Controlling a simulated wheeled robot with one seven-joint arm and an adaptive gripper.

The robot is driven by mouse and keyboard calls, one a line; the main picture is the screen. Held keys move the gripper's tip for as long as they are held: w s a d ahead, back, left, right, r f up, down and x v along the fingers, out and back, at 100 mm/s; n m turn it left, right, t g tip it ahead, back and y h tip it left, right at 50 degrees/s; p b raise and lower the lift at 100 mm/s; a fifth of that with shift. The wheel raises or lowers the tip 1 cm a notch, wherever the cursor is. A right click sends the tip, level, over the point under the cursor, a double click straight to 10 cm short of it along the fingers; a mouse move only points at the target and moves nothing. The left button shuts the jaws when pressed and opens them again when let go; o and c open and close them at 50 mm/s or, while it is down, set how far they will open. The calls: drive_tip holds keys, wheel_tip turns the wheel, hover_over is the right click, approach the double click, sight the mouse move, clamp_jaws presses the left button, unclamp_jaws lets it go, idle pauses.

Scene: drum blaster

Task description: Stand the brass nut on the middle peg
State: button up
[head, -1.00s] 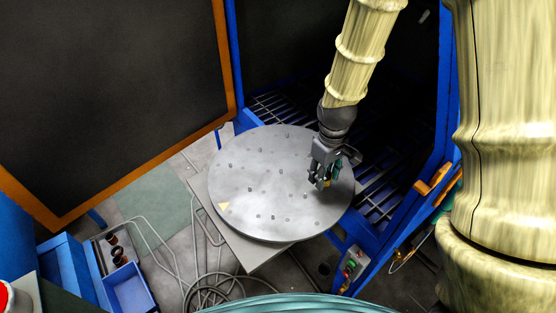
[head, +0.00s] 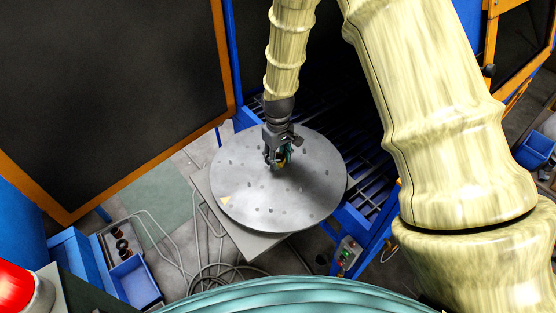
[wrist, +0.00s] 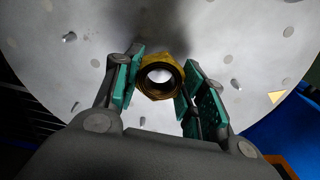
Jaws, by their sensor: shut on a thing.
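The brass nut (wrist: 160,93) is a yellow hexagonal ring between the green finger pads in the wrist view, its hole facing the camera. My gripper (wrist: 160,84) is shut on it. In the head view my gripper (head: 278,164) is over the middle of the round grey turntable (head: 242,192), with a little yellow of the nut showing. Small grey pegs stand on the turntable, such as one at the upper left (wrist: 70,37) and one at the right (wrist: 235,84) of the wrist view. The middle peg cannot be made out. The height of the nut above the plate is unclear.
A dark blue-framed cabinet with a slatted floor (head: 368,190) lies behind and right of the turntable. An orange-edged dark door panel (head: 110,90) stands at left. Hoses (head: 205,270) and a blue bin (head: 133,283) are on the floor side. A yellow triangle marks the turntable's edge (head: 225,201).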

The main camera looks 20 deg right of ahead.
drive_tip(key=shift+s+f+p, duration=0.25)
drive_tip(key=shift+f+p, duration=0.35)
drive_tip(key=shift+f, duration=0.25)
drive_tip(key=shift+w+f, duration=0.1)
drive_tip(key=shift+f, duration=0.25)
drive_tip(key=shift+f, duration=0.1)
drive_tip(key=o, duration=1.2)
drive_tip(key=shift+c, duration=0.2)
wheel_tip(320, 180, up, 12)
drive_tip(key=b, duration=0.4)
drive_tip(key=shift+b, duration=0.35)
